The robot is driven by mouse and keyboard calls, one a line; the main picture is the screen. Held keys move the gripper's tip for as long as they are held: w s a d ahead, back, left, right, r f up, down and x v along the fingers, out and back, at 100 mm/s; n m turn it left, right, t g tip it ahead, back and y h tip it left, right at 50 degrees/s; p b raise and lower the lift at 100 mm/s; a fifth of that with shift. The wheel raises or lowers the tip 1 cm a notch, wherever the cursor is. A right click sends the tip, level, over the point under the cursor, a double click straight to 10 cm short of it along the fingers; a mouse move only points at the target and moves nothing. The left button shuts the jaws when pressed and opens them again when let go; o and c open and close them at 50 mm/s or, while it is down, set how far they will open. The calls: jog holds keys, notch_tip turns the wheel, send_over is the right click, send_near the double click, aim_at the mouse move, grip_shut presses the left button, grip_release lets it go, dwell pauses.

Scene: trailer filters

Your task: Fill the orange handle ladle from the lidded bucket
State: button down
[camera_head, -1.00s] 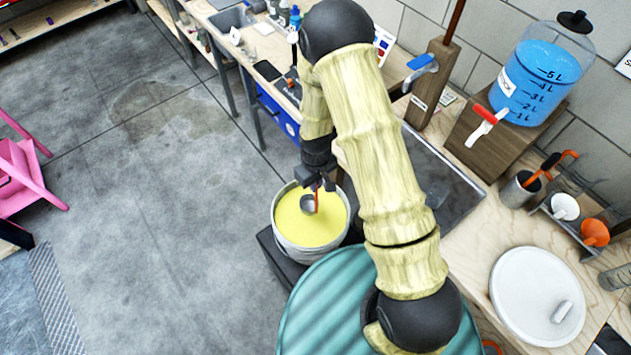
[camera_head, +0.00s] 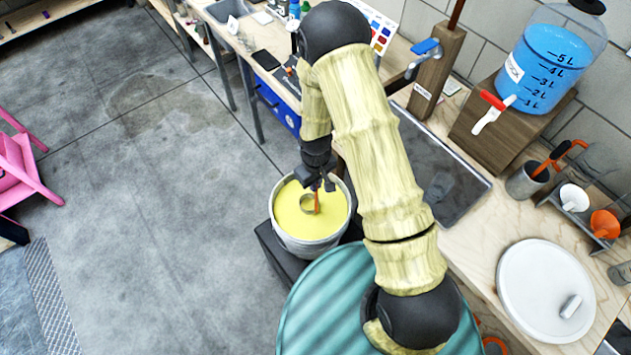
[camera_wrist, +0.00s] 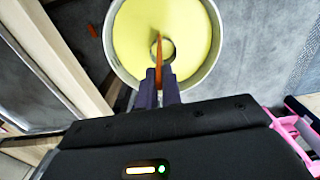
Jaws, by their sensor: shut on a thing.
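The bucket (camera_head: 303,246) stands open on a dark block, full of yellow liquid (camera_head: 325,225); it also shows in the wrist view (camera_wrist: 213,62). Its likely lid, a white disc (camera_head: 530,290), lies on the bench at right. My gripper (camera_head: 318,184) is above the bucket's far side, shut on the ladle's orange handle (camera_wrist: 159,62). The ladle's round cup (camera_head: 307,204) is at the liquid surface, with its rim showing and yellow inside it. In the wrist view the cup (camera_wrist: 168,50) is partly behind the handle. How deep the cup sits is hard to tell.
A teal ribbed drum top (camera_head: 325,300) is close in front of the bucket. A sink (camera_head: 440,170) and a blue water dispenser (camera_head: 550,65) with a red tap are on the bench at right. Open floor lies left.

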notch_tip(320, 180, down, 5)
jog(key=b, duration=0.3)
jog(key=shift+r, duration=0.15)
jog(key=shift+w, duration=0.1)
dwell(1.0)
dwell(0.4)
jog(key=shift+r+p, duration=1.1)
jog(key=shift+r, duration=1)
jog(key=shift+r+p, duration=3)
jog(key=shift+r, duration=0.95)
